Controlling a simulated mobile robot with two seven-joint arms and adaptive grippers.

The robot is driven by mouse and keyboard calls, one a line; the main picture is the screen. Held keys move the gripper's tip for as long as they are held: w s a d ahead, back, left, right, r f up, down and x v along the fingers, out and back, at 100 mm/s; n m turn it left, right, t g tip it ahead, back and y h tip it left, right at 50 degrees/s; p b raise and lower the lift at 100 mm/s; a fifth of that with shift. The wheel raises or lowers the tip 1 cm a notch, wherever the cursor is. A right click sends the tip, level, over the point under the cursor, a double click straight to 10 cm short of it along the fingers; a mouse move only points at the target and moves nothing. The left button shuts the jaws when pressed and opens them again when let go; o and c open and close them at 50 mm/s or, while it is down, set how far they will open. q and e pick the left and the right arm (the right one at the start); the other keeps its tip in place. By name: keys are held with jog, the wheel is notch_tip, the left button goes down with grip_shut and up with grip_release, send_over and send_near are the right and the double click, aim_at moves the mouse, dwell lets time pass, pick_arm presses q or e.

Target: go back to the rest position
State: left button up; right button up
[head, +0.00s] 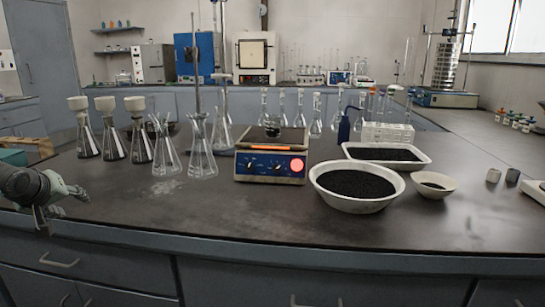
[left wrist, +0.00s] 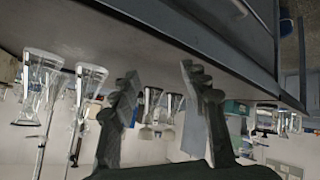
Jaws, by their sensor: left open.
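My left gripper (head: 62,198) is at the left front edge of the dark bench (head: 270,222) in the head view. Its jaws are apart and empty. In the left wrist view the two fingers of the left gripper (left wrist: 160,90) stand well apart with nothing between them. The right gripper shows in neither view.
Flasks with funnels (head: 110,140) stand behind the gripper. Clear conical flasks (head: 202,155), a hotplate (head: 270,165) and a large white bowl (head: 356,188) with dark grains stand farther right. A sieve stack (head: 446,65) stands at the back right. The bench's front strip is clear.

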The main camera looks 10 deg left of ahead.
pick_arm(q)
jog(key=s+a+f+m+g+y, duration=0.1)
jog(key=s+a+f+m, duration=0.15)
jog(key=f, duration=0.45)
jog(key=s+a+f+m+g+y, duration=0.15)
jog(key=s+f, duration=0.25)
jog(key=f, duration=0.4)
jog(key=s+a+f+m+g, duration=0.1)
jog(key=s+a+f+m, duration=0.2)
jog(key=f, duration=0.4)
jog(key=s+a+f+m+g+y, duration=0.2)
jog(key=s+a+f+m, duration=0.2)
jog(key=s+f+m, duration=0.85)
jog(key=s+d+f+n+h, duration=0.25)
jog(key=s+d+f, duration=0.25)
jog(key=d+f, duration=0.25)
jog(key=s+d+f+n+h, duration=0.1)
jog(key=s+d+f+n, duration=0.25)
jog(key=d+f, duration=0.45)
jog(key=s+d+f+n+h, duration=0.1)
jog(key=d+f, duration=0.1)
jog(key=d, duration=0.9)
jog(key=s+d+f+n+g+h, duration=0.1)
jog(key=s+d+f+h, duration=0.1)
jog(key=d, duration=0.9)
jog(key=shift+s+d+f+h, duration=0.15)
jog(key=shift+s+f+h, duration=0.15)
jog(key=shift+f, duration=0.2)
